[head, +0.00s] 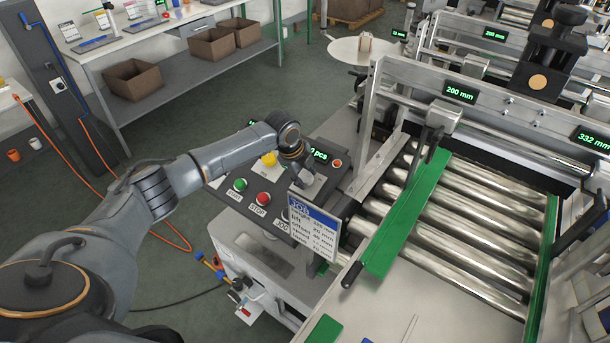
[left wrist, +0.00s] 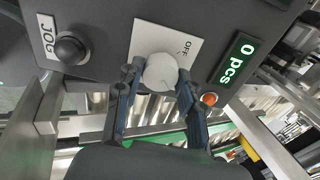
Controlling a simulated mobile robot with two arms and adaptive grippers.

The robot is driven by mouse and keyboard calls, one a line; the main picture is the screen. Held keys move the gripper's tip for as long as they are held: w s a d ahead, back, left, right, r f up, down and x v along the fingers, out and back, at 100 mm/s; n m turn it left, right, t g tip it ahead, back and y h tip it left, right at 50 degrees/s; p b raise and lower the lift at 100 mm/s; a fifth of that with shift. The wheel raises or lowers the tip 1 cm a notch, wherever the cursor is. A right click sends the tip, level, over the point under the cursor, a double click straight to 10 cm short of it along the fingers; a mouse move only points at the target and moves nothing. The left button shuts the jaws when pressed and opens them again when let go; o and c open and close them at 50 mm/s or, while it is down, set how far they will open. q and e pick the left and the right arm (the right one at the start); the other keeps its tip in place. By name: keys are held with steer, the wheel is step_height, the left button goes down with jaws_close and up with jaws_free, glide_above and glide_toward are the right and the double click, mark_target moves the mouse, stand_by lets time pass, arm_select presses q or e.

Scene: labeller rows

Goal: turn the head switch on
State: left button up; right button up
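The head switch is a round pale grey knob (left wrist: 160,72) on a white plate (left wrist: 148,38) on the dark control panel (head: 240,205). OFF is readable on the plate; no other position label shows. My left gripper (head: 306,180) is over the panel in the head view and largely hides the switch there. In the left wrist view my left gripper (left wrist: 160,80) has one finger on each side of the knob, and both fingertips appear to touch it. The knob's exact pointing direction is hard to tell. My right gripper is not in view.
The panel also bears a green button (head: 240,185), a red STOP button (head: 263,199), a yellow button (head: 268,159) and a black JOG knob (left wrist: 70,48). A green "0 pcs" display (left wrist: 232,62) is beside the switch. A JOB card (head: 313,228) stands at the panel's right edge, near rollers (head: 470,200).

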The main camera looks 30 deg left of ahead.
arm_select(q)
steer(key=o, duration=0.4)
steer(key=shift+c, duration=0.2)
steer(key=shift+s+r, duration=0.1)
steer(key=shift+r, duration=0.25)
steer(key=v, duration=1.1)
steer(key=shift+s, duration=0.15)
